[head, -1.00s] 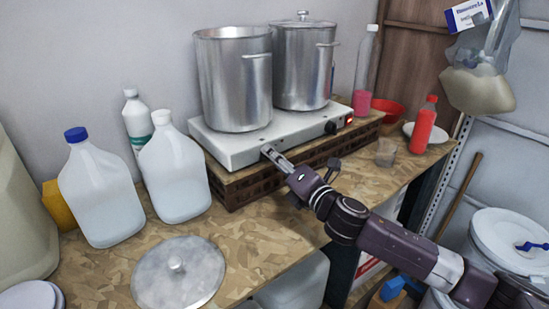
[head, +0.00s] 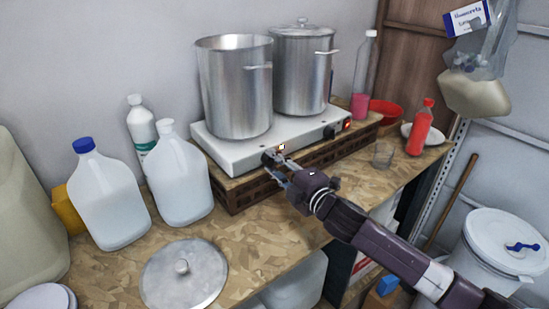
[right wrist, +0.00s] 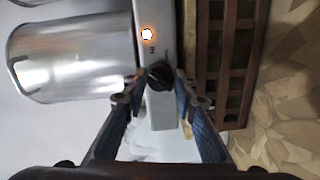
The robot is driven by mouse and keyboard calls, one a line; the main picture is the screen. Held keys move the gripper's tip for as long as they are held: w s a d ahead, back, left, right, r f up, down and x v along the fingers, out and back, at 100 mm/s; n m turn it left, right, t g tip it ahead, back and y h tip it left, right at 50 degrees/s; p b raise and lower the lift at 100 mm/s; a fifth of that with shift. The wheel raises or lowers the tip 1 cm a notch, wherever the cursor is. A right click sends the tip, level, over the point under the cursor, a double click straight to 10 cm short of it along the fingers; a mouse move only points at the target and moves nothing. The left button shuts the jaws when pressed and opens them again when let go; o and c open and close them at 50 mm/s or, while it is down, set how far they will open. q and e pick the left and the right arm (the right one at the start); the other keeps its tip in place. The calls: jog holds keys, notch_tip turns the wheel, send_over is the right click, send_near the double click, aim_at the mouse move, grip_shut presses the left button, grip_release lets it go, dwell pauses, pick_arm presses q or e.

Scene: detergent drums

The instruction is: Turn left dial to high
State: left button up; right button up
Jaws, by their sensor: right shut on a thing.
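The white double hot plate (head: 232,152) stands on a brown slatted stand with two metal pots on it. Its black left dial (head: 267,158) is at the front edge, partly hidden by my gripper. The dial also shows in the right wrist view (right wrist: 160,77), and a lit indicator light (right wrist: 147,34) glows beside it. My right gripper (head: 275,163) is shut on the left dial, one fingertip on each side. The right dial (head: 330,132) is farther along the front, next to a red light (head: 347,125). My left gripper is not in view.
An open pot (head: 235,90) and a lidded pot (head: 303,70) stand on the plate. White jugs (head: 180,180) stand left. A loose lid (head: 185,272) lies in front. A clear glass (head: 382,155) and red bottle (head: 420,128) are right. The front worktop is partly clear.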

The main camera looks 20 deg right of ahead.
jog(key=m+p, duration=0.2)
jog(key=m, duration=0.3)
jog(key=shift+d+g+p, duration=0.1)
jog(key=shift+g+p, duration=0.2)
jog(key=shift+p, duration=0.1)
dwell(0.3)
jog(key=o, duration=1.2)
jog(key=shift+c, duration=0.2)
jog(key=v, duration=1.2)
jog(key=shift+d, duration=0.15)
jog(key=shift+f, duration=0.15)
